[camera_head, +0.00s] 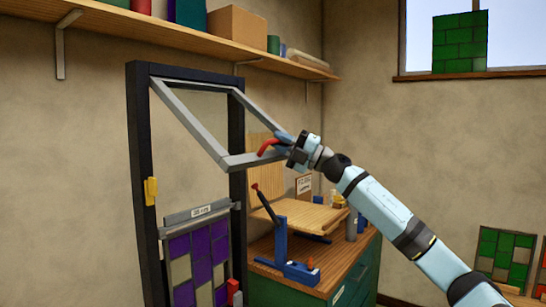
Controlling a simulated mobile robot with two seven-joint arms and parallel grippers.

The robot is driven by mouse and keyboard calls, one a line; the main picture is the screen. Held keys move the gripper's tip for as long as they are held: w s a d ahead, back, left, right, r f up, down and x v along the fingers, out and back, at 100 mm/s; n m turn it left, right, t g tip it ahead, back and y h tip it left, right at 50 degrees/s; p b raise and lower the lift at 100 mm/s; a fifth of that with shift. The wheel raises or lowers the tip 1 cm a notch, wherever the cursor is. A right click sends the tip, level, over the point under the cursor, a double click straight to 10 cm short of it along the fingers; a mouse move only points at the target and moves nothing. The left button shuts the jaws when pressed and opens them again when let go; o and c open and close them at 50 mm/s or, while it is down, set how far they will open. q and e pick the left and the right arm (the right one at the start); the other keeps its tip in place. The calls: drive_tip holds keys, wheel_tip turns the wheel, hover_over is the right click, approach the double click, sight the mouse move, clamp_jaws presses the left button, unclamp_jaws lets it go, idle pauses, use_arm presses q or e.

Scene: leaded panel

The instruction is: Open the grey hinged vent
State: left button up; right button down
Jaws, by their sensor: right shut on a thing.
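The grey hinged vent (188,121) is a rectangular frame in the upper part of a black upright frame (141,150). Its top edge stays at the black frame, and its bottom edge is swung well out toward the right, so the vent stands open at a wide tilt. A red handle (266,147) is on its bottom bar. My right gripper (281,141) is at the handle end of that bar and is shut on the red handle; its fingertips are partly hidden. My left gripper is out of view.
Below the vent, a purple-and-white leaded panel (201,246) and a yellow latch (151,190) sit on the black frame. A green workbench (352,284) with a blue tool (281,243) stands behind right. A loaded wooden shelf (170,29) runs above.

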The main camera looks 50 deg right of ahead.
wheel_tip(320, 180, up, 6)
drive_tip(key=s+m+g+h, duration=0.1)
drive_tip(key=s, duration=0.1)
drive_tip(key=shift+s+f, duration=0.15)
drive_tip(key=shift+s, duration=0.05)
drive_tip(key=shift+d, duration=0.1)
drive_tip(key=c, duration=1.1)
unclamp_jaws()
drive_tip(key=shift+c, duration=0.2)
drive_tip(key=shift+s+f, duration=0.1)
drive_tip(key=shift+f, duration=0.05)
drive_tip(key=b+v, duration=0.4)
drive_tip(key=v, duration=0.9)
drive_tip(key=shift+s+d, duration=0.15)
drive_tip(key=shift+s, duration=0.2)
